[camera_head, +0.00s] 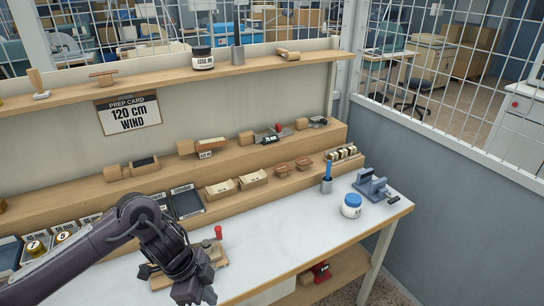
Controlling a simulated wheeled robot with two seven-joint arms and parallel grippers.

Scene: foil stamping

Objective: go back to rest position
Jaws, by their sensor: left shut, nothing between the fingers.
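My left gripper (195,292) comes in from the lower left on a dark arm and hangs over the front part of the white worktable (285,225). Its fingers are shut and empty. A wooden board (160,279) with a red-knobbed part (218,232) lies on the table behind and under the gripper, partly hidden by it. I cannot tell whether the gripper touches the board. My right gripper is not in view.
A blue-lidded jar (351,206), a cup with a blue tool (327,184) and a blue-grey device (371,184) stand at the table's right end. Stepped wooden shelves with tools and trays line the back. The table's middle is clear. A wire fence borders the right.

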